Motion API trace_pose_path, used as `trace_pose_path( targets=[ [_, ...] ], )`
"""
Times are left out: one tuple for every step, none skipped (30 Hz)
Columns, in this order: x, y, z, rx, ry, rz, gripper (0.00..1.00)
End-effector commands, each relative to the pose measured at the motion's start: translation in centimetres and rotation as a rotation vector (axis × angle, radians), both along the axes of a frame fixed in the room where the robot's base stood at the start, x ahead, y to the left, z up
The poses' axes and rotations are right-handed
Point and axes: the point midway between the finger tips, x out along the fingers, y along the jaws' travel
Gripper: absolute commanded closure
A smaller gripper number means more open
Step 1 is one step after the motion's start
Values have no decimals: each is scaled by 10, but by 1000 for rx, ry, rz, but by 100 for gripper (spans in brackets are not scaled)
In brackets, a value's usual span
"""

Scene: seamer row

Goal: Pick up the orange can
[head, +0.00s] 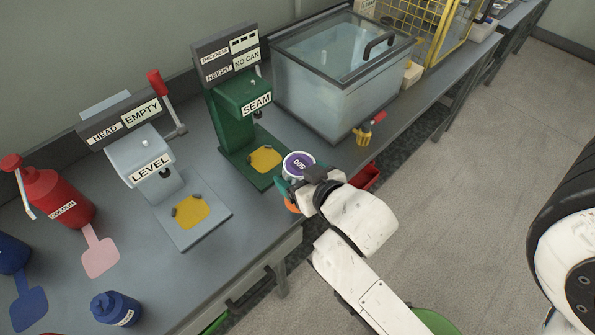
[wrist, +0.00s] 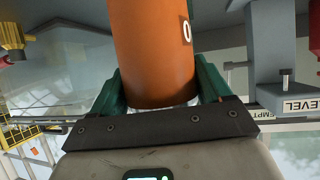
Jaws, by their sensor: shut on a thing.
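In the head view my gripper (head: 297,185) is at the bench's front edge, in front of the green SEAM machine. The can's purple and white top (head: 299,164), marked 500, shows there. A bit of its orange side shows below the fingers. The rest is hidden by my gripper.
The green SEAM machine (head: 233,100) stands just behind the can. The grey LEVEL machine (head: 147,165) is to the left. Red and blue bottles stand at left.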

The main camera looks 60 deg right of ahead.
Motion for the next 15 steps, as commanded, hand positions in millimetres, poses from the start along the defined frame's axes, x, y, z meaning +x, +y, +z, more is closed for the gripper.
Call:
trace_pose_path(
  targets=[
    [0,0,8,-2,-4,0,85],
    [0,0,10,-2,-4,0,85],
    [1,0,13,-2,-4,0,85],
    [1,-1,15,-2,-4,0,85],
    [1,-1,17,-2,-4,0,85],
    [1,-1,20,-2,-4,0,85],
    [1,-1,23,-2,-4,0,85],
    [1,-1,25,-2,-4,0,85],
    [1,-1,28,-2,-4,0,85],
    [1,-1,30,-2,-4,0,85],
    [1,-1,32,-2,-4,0,85],
    [1,-1,35,-2,-4,0,85],
    [1,-1,37,-2,-3,-1,85],
    [1,-1,39,-2,-3,-1,85],
    [1,-1,42,-2,-3,-1,85]
  ],
)
